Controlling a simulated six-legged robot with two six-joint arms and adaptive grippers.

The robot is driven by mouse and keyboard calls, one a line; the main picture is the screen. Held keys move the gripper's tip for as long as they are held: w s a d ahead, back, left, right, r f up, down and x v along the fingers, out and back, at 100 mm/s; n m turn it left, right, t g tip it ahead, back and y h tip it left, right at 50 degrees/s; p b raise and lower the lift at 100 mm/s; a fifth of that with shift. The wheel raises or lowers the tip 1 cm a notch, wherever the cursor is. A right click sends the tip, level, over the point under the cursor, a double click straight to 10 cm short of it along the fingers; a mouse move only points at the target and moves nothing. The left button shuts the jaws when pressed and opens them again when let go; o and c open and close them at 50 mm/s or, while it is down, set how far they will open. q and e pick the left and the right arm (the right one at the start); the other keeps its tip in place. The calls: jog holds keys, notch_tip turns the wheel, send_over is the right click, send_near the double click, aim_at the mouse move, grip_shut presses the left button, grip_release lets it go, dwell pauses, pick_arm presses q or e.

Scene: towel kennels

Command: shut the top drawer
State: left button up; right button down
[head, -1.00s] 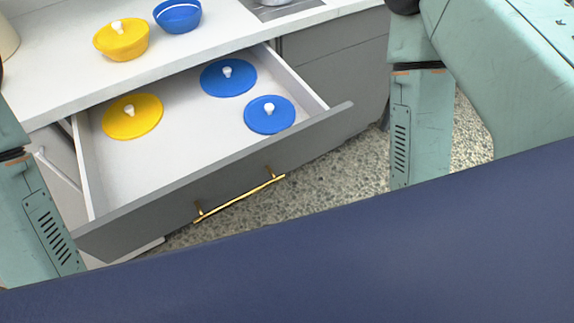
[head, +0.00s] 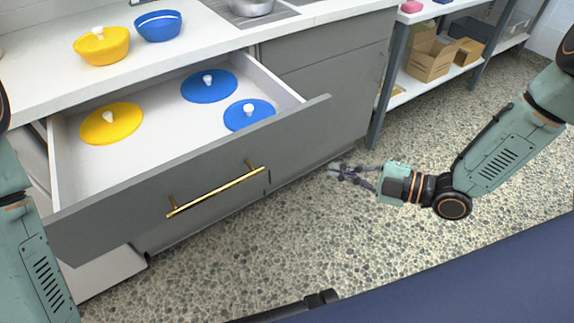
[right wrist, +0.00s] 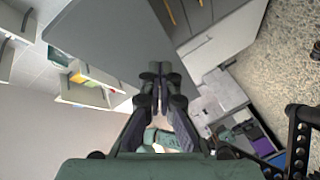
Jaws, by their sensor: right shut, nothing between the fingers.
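The top drawer (head: 290,116) is pulled out, with a grey front and a brass bar handle (head: 216,192). Inside lie a yellow lid (head: 98,128) and two blue lids (head: 212,90), (head: 240,119), each with a white knob. My right gripper (head: 335,171) is shut and empty, to the right of the drawer front and apart from it in the head view. In the right wrist view its fingers (right wrist: 160,85) are together, with a grey panel beyond them. My left arm shows at the left edge of the head view; its gripper is out of view.
A yellow bowl with a lid (head: 100,52) and a blue bowl (head: 158,30) stand on the white counter (head: 210,42) above the drawer. A shelf with cardboard boxes (head: 428,62) stands at the back right. The speckled floor (head: 370,235) in front is clear.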

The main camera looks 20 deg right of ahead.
jog(key=s+a+r+n+g+y, duration=0.2)
jog(key=s+r+n+g+y, duration=0.15)
jog(key=n, duration=0.55)
jog(key=t+b, duration=0.1)
jog(key=b, duration=0.4)
send_near(260, 153)
jog(key=s+a+x, duration=0.1)
jog(key=x, duration=0.4)
jog(key=shift+w+d+f+n, duration=0.15)
jog(key=shift+w+n, duration=0.15)
jog(key=shift+w, duration=0.4)
